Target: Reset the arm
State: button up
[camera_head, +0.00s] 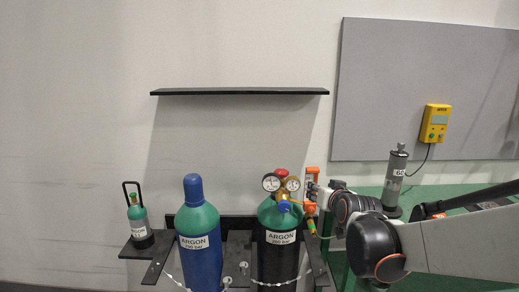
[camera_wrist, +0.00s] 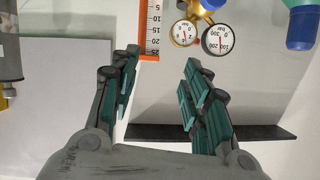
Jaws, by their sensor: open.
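My arm reaches in from the right in the head view, and its end (camera_head: 321,192) is beside the regulator on the right-hand cylinder. In the wrist view my gripper (camera_wrist: 158,78) has its two teal-padded fingers spread wide, with nothing between them. The brass regulator with two round gauges (camera_head: 281,184) sits on top of the argon cylinder (camera_head: 279,260); its gauges (camera_wrist: 202,36) show beyond the fingertips in the wrist view. An orange-framed scale (camera_wrist: 150,28) is just beyond the left finger; whether it touches is unclear.
A blue-capped argon cylinder (camera_head: 199,245) stands to the left, and a small green bottle (camera_head: 139,222) is farther left. A black shelf (camera_head: 240,92) is on the wall above. A grey cylinder (camera_head: 395,180) stands on the green bench, below a yellow wall device (camera_head: 435,124).

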jog(key=s+f+g, duration=0.2)
jog(key=s+g, duration=0.1)
jog(key=s, duration=1.4)
jog(key=s+d+f+n+g, duration=0.1)
jog(key=s+f+g, duration=0.2)
jog(key=s, duration=1.4)
jog(key=shift+d+f+g+h, duration=0.15)
jog(key=shift+f+g+h, duration=0.25)
jog(key=shift+g, duration=0.1)
